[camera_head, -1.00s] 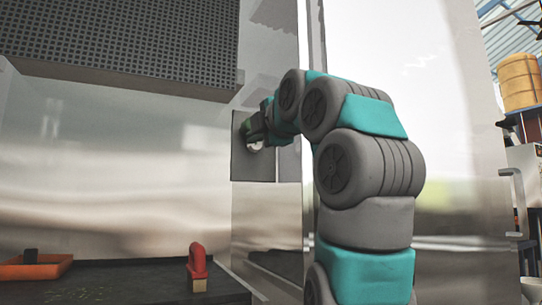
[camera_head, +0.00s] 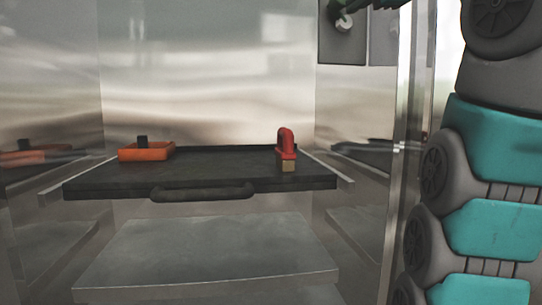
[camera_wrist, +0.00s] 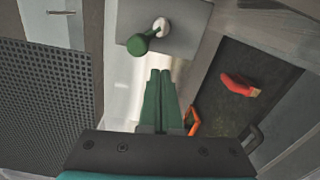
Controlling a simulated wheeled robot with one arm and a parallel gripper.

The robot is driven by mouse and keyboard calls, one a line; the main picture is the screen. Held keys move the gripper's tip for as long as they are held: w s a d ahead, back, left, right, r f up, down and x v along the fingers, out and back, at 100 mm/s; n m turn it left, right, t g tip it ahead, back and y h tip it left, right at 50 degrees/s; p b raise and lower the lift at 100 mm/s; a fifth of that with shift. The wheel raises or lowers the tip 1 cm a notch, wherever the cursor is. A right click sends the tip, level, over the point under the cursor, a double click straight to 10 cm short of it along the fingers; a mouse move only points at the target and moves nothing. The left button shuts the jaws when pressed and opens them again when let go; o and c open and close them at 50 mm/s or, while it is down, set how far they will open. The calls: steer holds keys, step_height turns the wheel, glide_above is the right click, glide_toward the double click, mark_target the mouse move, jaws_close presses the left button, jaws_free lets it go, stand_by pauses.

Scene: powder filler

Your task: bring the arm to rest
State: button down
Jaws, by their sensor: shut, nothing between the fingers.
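My arm (camera_head: 505,140) stands along the right side of the head view, with its upper links cut off by the top edge. My gripper shows in the wrist view (camera_wrist: 160,72), with its two long green fingers shut side by side and nothing between them. A green knob (camera_wrist: 149,39) on a grey plate (camera_wrist: 190,25) is just beyond the fingertips in that picture; I see no clear contact. In the head view, the fingers are mostly out of the picture at the top.
A black shelf (camera_head: 110,183) with a front handle (camera_head: 203,193) holds an orange tray (camera_head: 147,153) and a red-handled tool (camera_head: 286,150). A bare metal shelf (camera_head: 205,260) lies below. Metal walls enclose both sides. A perforated panel (camera_wrist: 40,95) is at the left of the wrist view.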

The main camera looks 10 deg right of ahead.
steer(key=w+a+f+m+g+y, duration=0.15)
steer(key=w+f+m+g, duration=0.45)
steer(key=f, duration=0.7)
steer(key=s+a+f+m+g, duration=0.2)
steer(key=f+m, duration=0.1)
steer(key=f, duration=0.6)
steer(key=s+a+f+m+g, duration=0.1)
steer(key=a+f+m+g, duration=0.15)
steer(key=f, duration=0.75)
steer(key=s+a+f+m+g+h+p, duration=0.1)
steer(key=s+f+m+g, duration=0.1)
steer(key=s+f, duration=0.65)
steer(key=s+f+m+g, duration=0.3)
steer(key=s+f, duration=0.2)
steer(key=f, duration=0.6)
steer(key=s+f+m+g+h, duration=0.1)
steer(key=s+f+m+g, duration=0.2)
steer(key=s+f, duration=1.3)
steer(key=s+g, duration=0.1)
steer(key=s, duration=0.2)
steer(key=shift+s+d+p, duration=0.2)
steer(key=shift+p, duration=0.15)
steer(key=shift+a, duration=0.15)
